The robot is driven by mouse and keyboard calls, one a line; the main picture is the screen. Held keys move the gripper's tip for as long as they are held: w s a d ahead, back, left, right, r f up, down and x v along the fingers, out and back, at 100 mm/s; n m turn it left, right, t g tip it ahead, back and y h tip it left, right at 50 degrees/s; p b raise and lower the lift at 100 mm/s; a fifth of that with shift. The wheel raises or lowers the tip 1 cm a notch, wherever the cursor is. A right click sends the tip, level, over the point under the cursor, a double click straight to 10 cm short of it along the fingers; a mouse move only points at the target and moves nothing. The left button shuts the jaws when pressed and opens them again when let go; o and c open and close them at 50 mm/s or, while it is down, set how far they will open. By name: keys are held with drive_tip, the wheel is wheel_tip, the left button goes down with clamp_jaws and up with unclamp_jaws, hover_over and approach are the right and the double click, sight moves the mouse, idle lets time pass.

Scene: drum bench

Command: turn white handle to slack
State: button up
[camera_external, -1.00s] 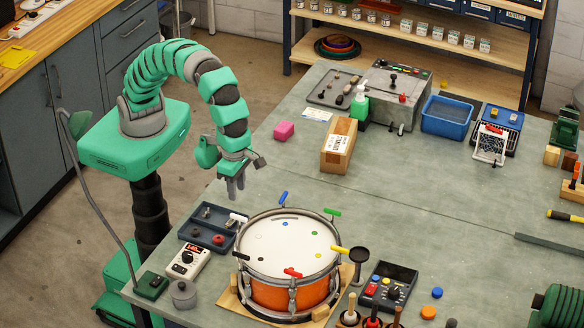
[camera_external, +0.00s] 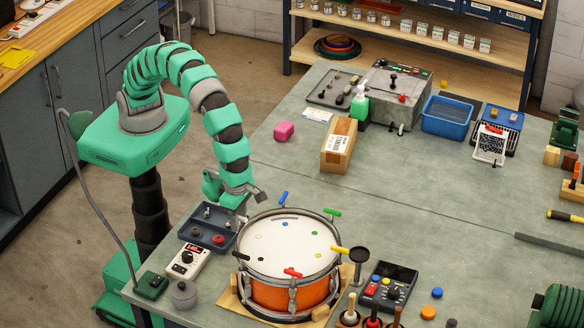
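The drum (camera_external: 291,288) with its orange shell and white head stands near the front edge of the bench. Coloured handles ring its rim: blue (camera_external: 283,197), green (camera_external: 332,212), yellow (camera_external: 340,249) and red (camera_external: 292,272). The white handle is at the drum's upper-left rim and is now mostly hidden by my gripper. My gripper (camera_external: 240,211) points down right at that spot, with its fingers low at the rim. The fingertips are too small and covered to show whether they touch or enclose the white handle.
A dark tray (camera_external: 190,233) with small parts lies close left of my gripper. A meter (camera_external: 187,262) and a metal pot (camera_external: 183,294) stand left of the drum. A black-topped stand (camera_external: 358,256) and control box (camera_external: 389,286) are at its right.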

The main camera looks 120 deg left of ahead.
clamp_jaws()
drive_tip(key=shift+n, duration=0.3)
